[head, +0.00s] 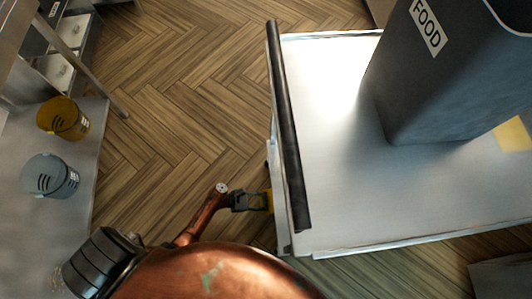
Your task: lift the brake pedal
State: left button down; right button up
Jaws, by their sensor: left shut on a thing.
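My left gripper (260,201) is at the left side of a cart, near its lower left corner. My right gripper is out of view.
A dark bin (440,90) marked FOOD stands on the cart, with a yellow patch (514,134) beside it. At left, a metal shelf (85,150) holds a yellow bucket (63,118) and a grey bucket (50,175). The wooden floor (180,90) between shelf and cart is clear.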

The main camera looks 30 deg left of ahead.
pick_arm(q)
jog(key=shift+s+d+f, duration=0.1)
jog(key=shift+s+f, duration=0.05)
jog(key=shift+s, duration=0.05)
jog(key=c, duration=1.8)
grip_release()
jog(key=shift+c, duration=0.2)
jog(key=o, duration=1.8)
jog(key=shift+w, duration=0.2)
jog(key=shift+o, duration=0.2)
jog(key=shift+a, duration=0.2)
jog(key=shift+p+v, duration=0.75)
jog(key=shift+v, duration=0.9)
jog(key=shift+f+p+v, duration=0.2)
jog(key=shift+p+v, duration=0.3)
jog(key=shift+v, duration=0.95)
jog(key=shift+f+p+v, duration=0.2)
jog(key=shift+p+v, duration=0.3)
jog(key=shift+v, duration=0.9)
jog(key=shift+s+a, duration=0.1)
jog(key=shift+a, duration=0.1)
